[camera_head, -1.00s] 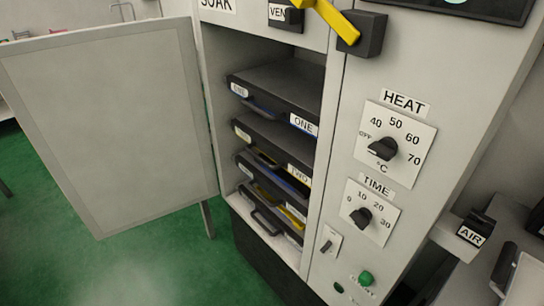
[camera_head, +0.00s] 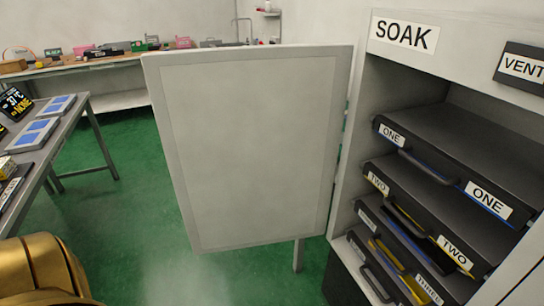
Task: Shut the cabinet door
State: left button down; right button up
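The cabinet door (camera_head: 250,150) is a light grey panel standing wide open, hinged on the left edge of the cabinet (camera_head: 349,195). The cabinet carries a SOAK label. Inside it, several dark drawers or trays with handles sit stacked, such as the one labelled ONE (camera_head: 450,165). A gold rounded part, which looks like part of my own arm, shows at the lower left corner. It is apart from the door in the picture. No gripper fingers show in the view.
A table (camera_head: 82,100) with flat devices stands at the left. A long bench (camera_head: 125,58) with small items and a sink runs along the back wall. Green floor (camera_head: 140,215) is clear between the table and the door.

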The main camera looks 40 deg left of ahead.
aim_at(250, 136)
jog(key=j+z, duration=0.15)
jog(key=j, duration=0.3)
jog(key=j+z, duration=0.15)
jog(key=j, duration=0.35)
jog(key=j+z, duration=0.15)
jog(key=j, duration=0.3)
jog(key=k+j+z, duration=0.15)
jog(key=j, duration=0.3)
jog(key=j+z, duration=0.2)
jog(key=j, duration=0.3)
jog(key=k+j+z, duration=0.15)
jog(key=j, duration=0.25)
jog(key=k+j+z, duration=0.15)
jog(key=j, duration=0.3)
jog(key=i+j+z, duration=0.1)
jog(key=j+z, duration=0.35)
jog(key=j, duration=0.75)
jog(key=k+j+z, duration=0.1)
jog(key=j+z, duration=0.3)
jog(key=j, duration=0.75)
